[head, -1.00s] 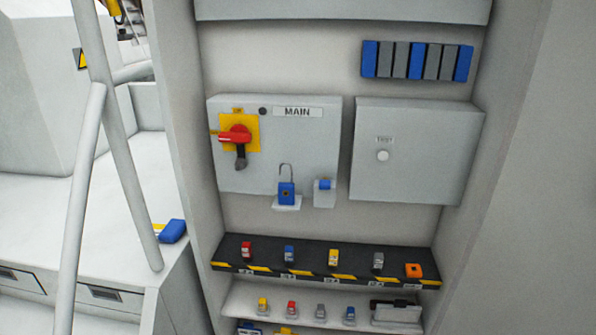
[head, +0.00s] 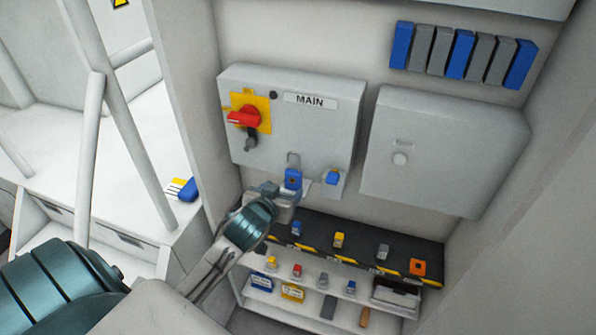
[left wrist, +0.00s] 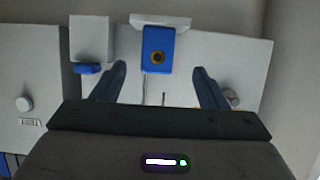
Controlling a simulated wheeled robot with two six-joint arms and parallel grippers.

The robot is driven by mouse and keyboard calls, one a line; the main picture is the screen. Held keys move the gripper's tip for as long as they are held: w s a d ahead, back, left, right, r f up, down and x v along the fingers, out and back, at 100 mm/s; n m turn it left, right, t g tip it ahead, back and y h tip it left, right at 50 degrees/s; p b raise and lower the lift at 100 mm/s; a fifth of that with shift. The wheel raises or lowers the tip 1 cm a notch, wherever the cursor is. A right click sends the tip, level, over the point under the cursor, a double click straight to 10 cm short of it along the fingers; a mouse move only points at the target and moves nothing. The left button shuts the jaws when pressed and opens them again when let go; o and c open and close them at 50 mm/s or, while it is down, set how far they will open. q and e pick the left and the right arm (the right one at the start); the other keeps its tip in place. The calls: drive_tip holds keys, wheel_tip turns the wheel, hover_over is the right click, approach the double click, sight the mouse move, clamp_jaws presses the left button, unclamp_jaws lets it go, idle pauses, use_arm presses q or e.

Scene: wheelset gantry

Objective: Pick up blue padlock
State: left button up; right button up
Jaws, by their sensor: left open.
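The blue padlock (head: 293,179) stands upright on a small white ledge on the front of the grey MAIN box (head: 335,135), with its shackle up. In the left wrist view, which shows the box upside down, the padlock (left wrist: 158,48) has a dark keyhole with a gold ring. My left gripper (head: 279,192) is just in front of and below it in the head view. In the left wrist view its two fingers (left wrist: 160,72) are open, one to each side of the padlock's line. I cannot tell whether they touch it. My right gripper is not in view.
A small holder with a blue top (head: 332,178) is close beside the padlock. The red switch (head: 243,119) is at upper left on the box. Below, a striped shelf (head: 360,247) holds small padlocks and an orange piece (head: 417,267). Another grey box (head: 445,150) is at right.

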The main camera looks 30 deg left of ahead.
sight(293, 181)
use_arm(q)
drive_tip(key=x, duration=0.3)
drive_tip(key=shift+w+p, duration=0.1)
drive_tip(key=shift+p, duration=0.3)
drive_tip(key=shift+w+f, duration=0.1)
drive_tip(key=shift+w, duration=0.2)
drive_tip(key=p+x, duration=0.3)
drive_tip(key=shift+w, duration=0.4)
drive_tip(key=shift+w+a+f, duration=0.1)
drive_tip(key=shift+w+f, duration=0.3)
drive_tip(key=shift+w, duration=0.1)
drive_tip(key=shift+s+r, duration=0.1)
drive_tip(key=c, duration=1.1)
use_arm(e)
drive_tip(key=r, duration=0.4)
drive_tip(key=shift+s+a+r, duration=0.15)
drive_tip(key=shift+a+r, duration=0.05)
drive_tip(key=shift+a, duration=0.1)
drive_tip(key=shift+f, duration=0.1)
